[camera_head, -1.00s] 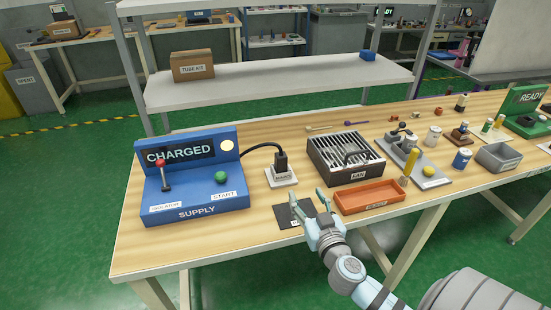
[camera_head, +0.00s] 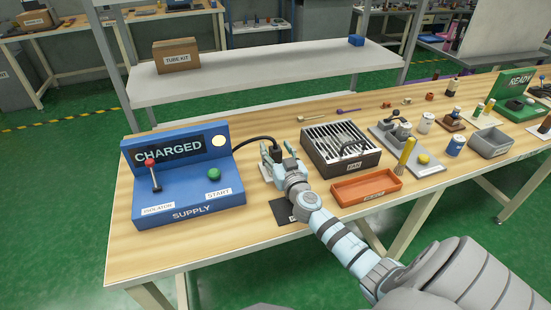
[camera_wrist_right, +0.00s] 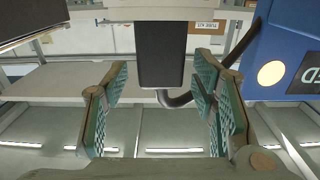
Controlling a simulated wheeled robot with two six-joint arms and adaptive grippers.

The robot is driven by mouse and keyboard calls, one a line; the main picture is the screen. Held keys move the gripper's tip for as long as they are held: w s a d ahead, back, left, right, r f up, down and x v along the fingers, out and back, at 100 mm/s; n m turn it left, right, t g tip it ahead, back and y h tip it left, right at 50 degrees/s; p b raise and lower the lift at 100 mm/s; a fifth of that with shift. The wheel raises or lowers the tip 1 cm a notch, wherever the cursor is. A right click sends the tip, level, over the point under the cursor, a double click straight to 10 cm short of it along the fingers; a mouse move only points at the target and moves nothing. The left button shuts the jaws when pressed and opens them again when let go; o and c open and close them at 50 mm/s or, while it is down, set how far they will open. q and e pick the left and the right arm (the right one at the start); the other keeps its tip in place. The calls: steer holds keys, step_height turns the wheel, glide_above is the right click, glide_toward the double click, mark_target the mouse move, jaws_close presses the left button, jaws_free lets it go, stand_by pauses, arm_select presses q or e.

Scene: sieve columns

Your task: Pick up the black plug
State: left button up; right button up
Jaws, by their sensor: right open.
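The black plug (camera_wrist_right: 161,50) stands upright between the two green-padded fingers of my right gripper (camera_wrist_right: 160,85) in the right wrist view. Gaps show on both sides, so the fingers are open and not closed on it. In the head view my right gripper (camera_head: 278,157) is over the plug's spot, right of the blue supply unit, and mostly hides the plug and its pale base. The black cable (camera_head: 254,140) runs from the supply unit to the plug. My left gripper is not in view.
The blue supply unit (camera_head: 184,192), reading CHARGED, stands close on the left. The slatted dark box (camera_head: 340,165) is close on the right. An orange tray (camera_head: 366,187) and a black mat (camera_head: 284,211) lie nearer the front edge. A shelf (camera_head: 268,75) stands behind.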

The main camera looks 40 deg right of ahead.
steer(key=shift+w+d, duration=0.15)
steer(key=shift+w, duration=0.35)
jaws_close()
steer(key=shift+r, duration=0.1)
